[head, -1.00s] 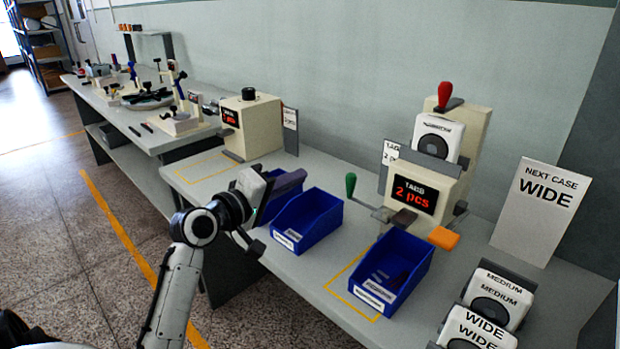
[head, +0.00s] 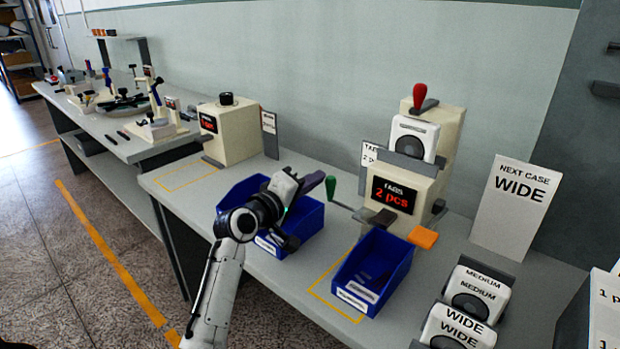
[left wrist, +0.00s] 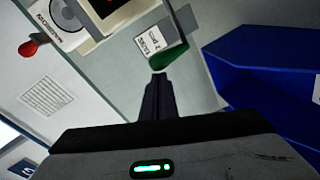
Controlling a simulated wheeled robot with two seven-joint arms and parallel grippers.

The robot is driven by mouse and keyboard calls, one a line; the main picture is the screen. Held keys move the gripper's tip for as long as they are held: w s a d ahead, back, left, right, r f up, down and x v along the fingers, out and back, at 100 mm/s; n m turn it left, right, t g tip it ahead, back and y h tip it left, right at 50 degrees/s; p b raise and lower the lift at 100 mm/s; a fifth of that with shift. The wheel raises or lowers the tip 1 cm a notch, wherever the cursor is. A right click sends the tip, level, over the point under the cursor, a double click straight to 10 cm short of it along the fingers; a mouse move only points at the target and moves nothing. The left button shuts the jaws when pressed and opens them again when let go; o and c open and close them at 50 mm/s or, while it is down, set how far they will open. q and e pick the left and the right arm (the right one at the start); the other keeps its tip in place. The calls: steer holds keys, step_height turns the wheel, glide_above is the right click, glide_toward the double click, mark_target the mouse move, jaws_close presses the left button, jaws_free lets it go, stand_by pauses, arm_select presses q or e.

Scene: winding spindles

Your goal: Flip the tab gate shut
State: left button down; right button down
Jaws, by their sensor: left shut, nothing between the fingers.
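The cream tab machine (head: 412,187) stands on the bench with a red display reading "TABS 2 pcs". A crank with a green knob (head: 331,188) sticks out on its left; the knob also shows in the left wrist view (left wrist: 168,56). My right gripper is not in view.
A blue bin (head: 343,279) stands below the machine's front and another blue bin (head: 232,197) lies under my left gripper. A second cream machine (head: 229,135) is farther left. A "WIDE" sign (head: 515,205) and labelled cases (head: 478,293) are at right.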

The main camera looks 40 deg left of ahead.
arm_select(q)
steer(key=shift+d, duration=0.1)
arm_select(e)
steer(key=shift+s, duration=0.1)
